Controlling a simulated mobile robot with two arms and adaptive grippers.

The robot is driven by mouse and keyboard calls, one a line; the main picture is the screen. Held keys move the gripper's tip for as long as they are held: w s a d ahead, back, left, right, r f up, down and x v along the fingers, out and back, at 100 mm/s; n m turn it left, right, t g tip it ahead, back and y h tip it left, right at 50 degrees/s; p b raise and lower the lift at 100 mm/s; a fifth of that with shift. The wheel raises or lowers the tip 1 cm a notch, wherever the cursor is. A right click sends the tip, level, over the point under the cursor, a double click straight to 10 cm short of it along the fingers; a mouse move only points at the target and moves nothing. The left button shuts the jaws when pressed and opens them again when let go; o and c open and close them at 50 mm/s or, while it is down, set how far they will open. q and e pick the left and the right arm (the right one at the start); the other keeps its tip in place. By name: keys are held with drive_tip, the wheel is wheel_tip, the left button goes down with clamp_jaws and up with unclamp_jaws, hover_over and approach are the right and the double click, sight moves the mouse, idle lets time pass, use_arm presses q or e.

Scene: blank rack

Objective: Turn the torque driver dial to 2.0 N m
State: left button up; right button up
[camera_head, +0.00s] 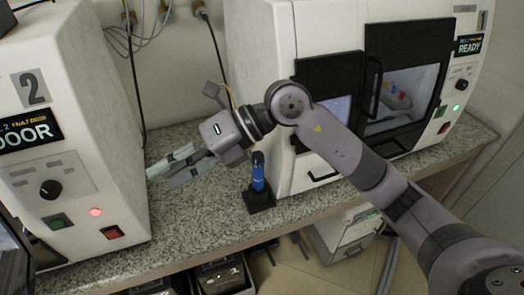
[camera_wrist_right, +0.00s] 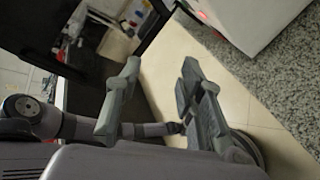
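The torque driver (camera_head: 258,172), blue with a black top, stands upright in a square black stand (camera_head: 259,199) on the speckled counter. Its dial setting is too small to read. My right gripper (camera_head: 163,172) is left of the driver, over the counter near the left machine, and apart from the driver. In the right wrist view its two fingers (camera_wrist_right: 160,68) are spread with nothing between them, and the driver does not show there. My left gripper is not in view.
A white machine (camera_head: 110,120) with a "2" label and a lit red button stands at the left. Another white machine (camera_head: 262,60), with dark doors and a READY screen, stands right behind the driver. The speckled counter (camera_head: 190,225) is clear in front. Open drawers lie below.

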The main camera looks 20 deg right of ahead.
drive_tip(key=w+d+f+t+h, duration=0.2)
drive_tip(key=w+d+h, duration=0.3)
drive_tip(key=d+h, duration=0.3)
drive_tip(key=m+t+h, duration=0.2)
drive_tip(key=m+h, duration=0.1)
drive_tip(key=h, duration=0.1)
approach(258, 155)
use_arm(q)
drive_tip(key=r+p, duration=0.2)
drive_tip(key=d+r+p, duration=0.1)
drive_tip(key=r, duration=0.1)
drive_tip(key=shift+p, duration=0.4)
use_arm(e)
drive_tip(key=x, duration=0.8)
drive_tip(key=shift+f, duration=0.25)
drive_tip(key=shift+c, duration=0.4)
clamp_jaws()
